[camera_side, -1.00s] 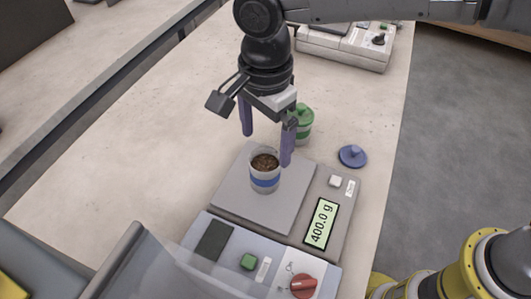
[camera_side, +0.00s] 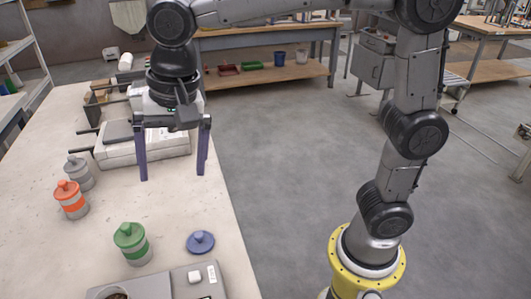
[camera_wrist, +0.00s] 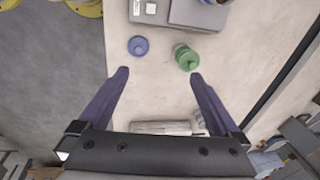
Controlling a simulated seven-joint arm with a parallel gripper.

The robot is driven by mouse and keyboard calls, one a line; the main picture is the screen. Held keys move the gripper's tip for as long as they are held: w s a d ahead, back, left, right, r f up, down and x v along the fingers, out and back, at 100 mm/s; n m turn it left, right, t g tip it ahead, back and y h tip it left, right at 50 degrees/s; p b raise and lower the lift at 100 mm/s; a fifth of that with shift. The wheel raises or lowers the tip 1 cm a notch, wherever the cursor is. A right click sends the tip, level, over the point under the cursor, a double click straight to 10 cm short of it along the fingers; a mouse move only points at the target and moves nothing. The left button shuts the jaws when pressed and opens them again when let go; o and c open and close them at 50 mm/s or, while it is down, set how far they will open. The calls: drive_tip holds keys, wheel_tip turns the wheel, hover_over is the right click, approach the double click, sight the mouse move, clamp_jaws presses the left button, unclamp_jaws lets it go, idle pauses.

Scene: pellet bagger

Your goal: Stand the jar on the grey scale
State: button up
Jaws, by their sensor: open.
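The grey scale (camera_side: 197,281) is cut off by the bottom edge of the side view. The open jar (camera_side: 115,296), filled with brown pellets, shows only its top there, over the scale's plate. In the wrist view the scale (camera_wrist: 198,16) is at the top edge, with a sliver of the jar (camera_wrist: 213,1) over its plate. Whether the jar's base sits flat is hidden. My gripper (camera_side: 172,177) is open and empty, above the bench beyond the scale and well apart from the jar; it also shows in the wrist view (camera_wrist: 159,73).
A green-lidded jar (camera_side: 132,246) and a loose blue lid (camera_side: 200,242) stand beyond the scale. A pale bench device (camera_side: 140,150) lies behind my gripper. The bench's middle is clear.

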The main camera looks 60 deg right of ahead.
drive_tip(key=s+d+f+n+t, duration=0.1)
drive_tip(key=s+d+n, duration=0.3)
drive_tip(key=s+d, duration=0.4)
drive_tip(key=s+d+f+n+t+h, duration=0.1)
drive_tip(key=s+d+f+n, duration=0.3)
drive_tip(key=s+d, duration=0.4)
drive_tip(key=shift+s+d+t, duration=0.3)
drive_tip(key=shift+d+t, duration=0.5)
drive_tip(key=shift+d, duration=0.2)
